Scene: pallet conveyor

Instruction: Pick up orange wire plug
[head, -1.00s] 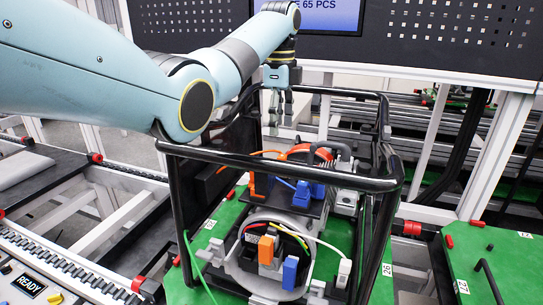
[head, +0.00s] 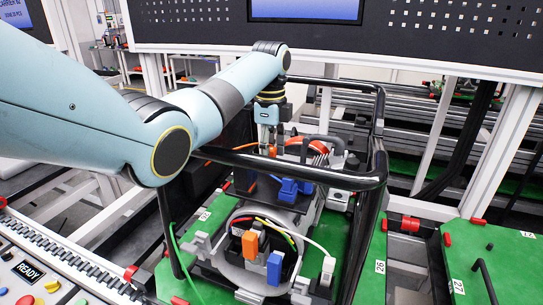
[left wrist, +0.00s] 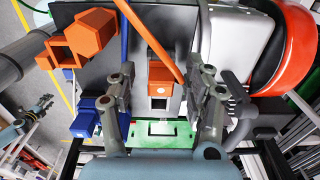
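My left gripper (head: 268,150) reaches down inside the black frame at the back of the carrier. In the left wrist view its two fingers (left wrist: 160,95) are apart. An orange plug (left wrist: 160,73) with a square opening shows between and beyond them, with no visible contact. An orange wire (left wrist: 170,50) runs up from near the right finger; it also shows in the head view (head: 230,148). Whether the wire joins that plug is unclear. Other orange connector pieces (left wrist: 95,32) lie left of the fingers. Another orange plug (head: 249,243) stands at the carrier's front. My right gripper is not in view.
The black tube frame (head: 290,168) surrounds the workpiece and crosses in front of my left gripper. A blue connector (head: 288,188) sits near it, and a blue plug (head: 274,267) stands in front. A large orange-rimmed part (left wrist: 300,60) is right of the fingers.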

